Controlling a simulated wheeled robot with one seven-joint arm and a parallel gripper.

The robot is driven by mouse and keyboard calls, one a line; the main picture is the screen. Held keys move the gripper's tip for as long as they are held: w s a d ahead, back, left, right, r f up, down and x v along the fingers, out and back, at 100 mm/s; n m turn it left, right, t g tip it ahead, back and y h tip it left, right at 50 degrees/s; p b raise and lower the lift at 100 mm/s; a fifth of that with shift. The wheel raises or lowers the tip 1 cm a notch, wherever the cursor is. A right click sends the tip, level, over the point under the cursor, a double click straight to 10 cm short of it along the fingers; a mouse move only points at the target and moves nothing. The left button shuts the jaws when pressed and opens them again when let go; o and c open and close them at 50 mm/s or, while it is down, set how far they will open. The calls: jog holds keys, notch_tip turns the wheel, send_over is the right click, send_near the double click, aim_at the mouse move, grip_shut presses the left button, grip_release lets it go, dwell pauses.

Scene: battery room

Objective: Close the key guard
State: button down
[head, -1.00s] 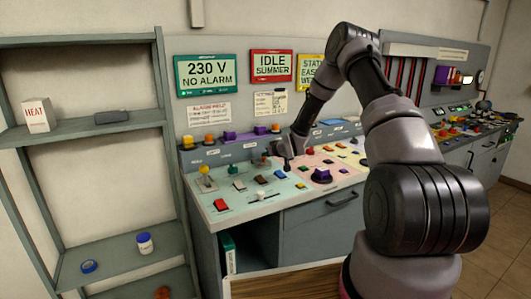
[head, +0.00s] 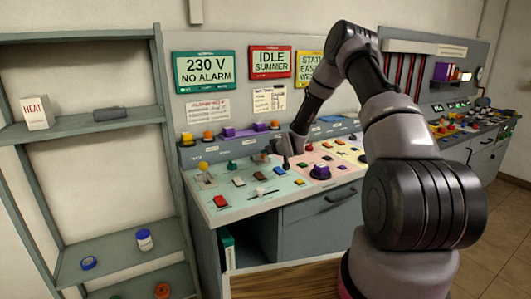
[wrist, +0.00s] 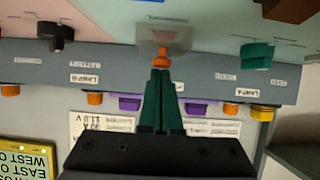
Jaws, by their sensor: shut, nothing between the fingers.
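My gripper (wrist: 160,85) is shut, with its dark green fingers together. In the wrist view the fingertips are at an orange knob (wrist: 161,60) in front of a small pale, see-through plate (wrist: 158,38) on the console. This plate may be the key guard, but I cannot tell whether it stands open or closed. I cannot tell whether the fingertips touch the knob. In the head view my gripper (head: 290,150) is low over the back of the pale green console panel (head: 232,205), and its tips are too small to make out.
A green knob (wrist: 257,54) and a black knob (wrist: 55,38) stand on either side of the fingers. Lamps and purple blocks line the raised back ledge (wrist: 210,88). A grey shelf (head: 95,129) stands left of the console. Several switches cover the panel.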

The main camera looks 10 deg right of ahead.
aim_at(265, 159)
jog(key=shift+s+d+f+g, duration=0.2)
jog(key=shift+s+f, duration=0.2)
jog(key=shift+f, duration=0.2)
jog(key=shift+s+d+f+g, duration=0.1)
jog(key=shift+s+d+f, duration=0.1)
jog(key=shift+s+f, duration=0.25)
jog(key=shift+s+d, duration=0.3)
jog(key=shift+s, duration=0.1)
jog(key=shift+s+r, duration=0.4)
jog(key=v, duration=0.9)
jog(key=shift+s+d+f, duration=0.1)
jog(key=shift+s, duration=0.2)
jog(key=s+d+r+m+g+h, duration=0.1)
jog(key=s+d+r+m+h, duration=0.1)
jog(key=s+r, duration=0.75)
jog(key=s+d+r+m+g+h, duration=0.15)
jog(key=s+r, duration=0.25)
jog(key=r, duration=1)
jog(key=s+a+r+m+g+y, duration=0.1)
jog(key=s+r, duration=0.3)
jog(key=s, duration=0.8)
jog(key=s+a+r+m, duration=0.3)
jog(key=s+r, duration=0.2)
jog(key=s, duration=0.8)
jog(key=shift+g+y, duration=0.35)
jog(key=shift+a+r, duration=0.1)
jog(key=shift+a, duration=0.05)
